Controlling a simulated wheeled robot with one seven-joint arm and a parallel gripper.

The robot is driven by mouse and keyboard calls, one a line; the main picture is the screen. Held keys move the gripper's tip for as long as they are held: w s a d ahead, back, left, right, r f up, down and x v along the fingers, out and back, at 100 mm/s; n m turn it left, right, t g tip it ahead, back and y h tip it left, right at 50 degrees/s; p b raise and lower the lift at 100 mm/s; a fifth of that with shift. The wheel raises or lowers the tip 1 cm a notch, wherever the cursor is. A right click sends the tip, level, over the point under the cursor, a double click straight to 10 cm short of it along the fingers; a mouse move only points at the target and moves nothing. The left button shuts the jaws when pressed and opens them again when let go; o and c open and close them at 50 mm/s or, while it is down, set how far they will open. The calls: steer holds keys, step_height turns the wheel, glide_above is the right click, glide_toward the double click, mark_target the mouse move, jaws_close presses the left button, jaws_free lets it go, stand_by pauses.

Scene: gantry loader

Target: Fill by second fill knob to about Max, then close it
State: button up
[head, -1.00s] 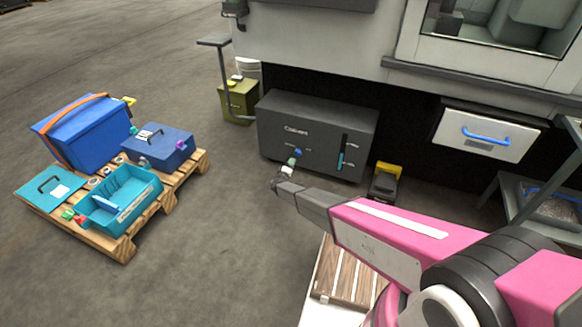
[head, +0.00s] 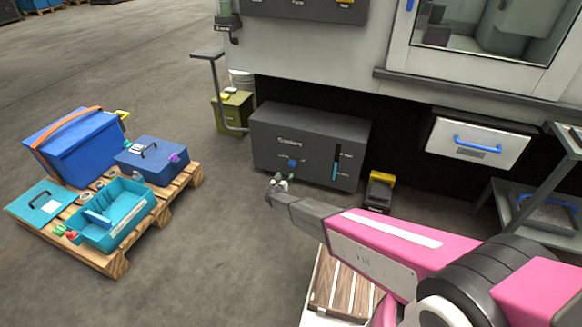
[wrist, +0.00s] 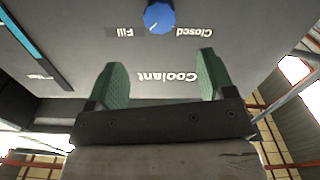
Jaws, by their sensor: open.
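A dark grey tank marked Coolant (head: 268,132) stands low under the machine. Its blue knob (head: 292,162) is on the front face and shows at the top of the wrist view (wrist: 159,16), where the picture is upside down. The knob's white mark appears to point to the Fill label, away from Closed. My gripper (head: 280,183) is open and empty in front of the tank. Its green fingers (wrist: 160,80) are apart from the knob.
A pallet (head: 118,262) with blue and teal boxes stands at the left. An olive container (head: 232,110) is left of the tank, and a black and yellow item (head: 379,190) right of it. A white drawer (head: 478,140) is farther right. Floor before the tank is clear.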

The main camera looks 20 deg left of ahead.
mark_target(291, 165)
steer(key=w, duration=1)
steer(key=shift+w+d, duration=0.25)
steer(key=shift+d, duration=0.15)
steer(key=c, duration=0.9)
